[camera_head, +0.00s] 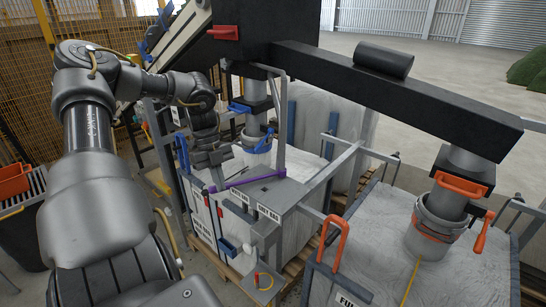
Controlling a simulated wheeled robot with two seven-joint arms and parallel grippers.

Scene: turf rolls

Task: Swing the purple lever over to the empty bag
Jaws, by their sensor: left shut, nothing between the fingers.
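The purple lever (248,178) lies nearly level across a grey bracket plate (283,192), one end toward the left bag and the other near an upright post. My left gripper (217,181) points down at the lever's left end and is shut with nothing held; I cannot tell whether it touches the lever. The left white bag (203,212) stands in a grey frame under a spout with a blue clamp (258,143). The right white bag (385,235) sits under a second spout with an orange clamp (433,232) and bears a partly cut-off "FUL" label. My right gripper is out of view.
A thick dark beam (400,88) runs overhead to the right spout. Grey frame bars (330,172) and an orange handle (334,238) stand between the bags. Yellow mesh fencing (30,90) is at left. Open concrete floor (480,110) lies behind at right.

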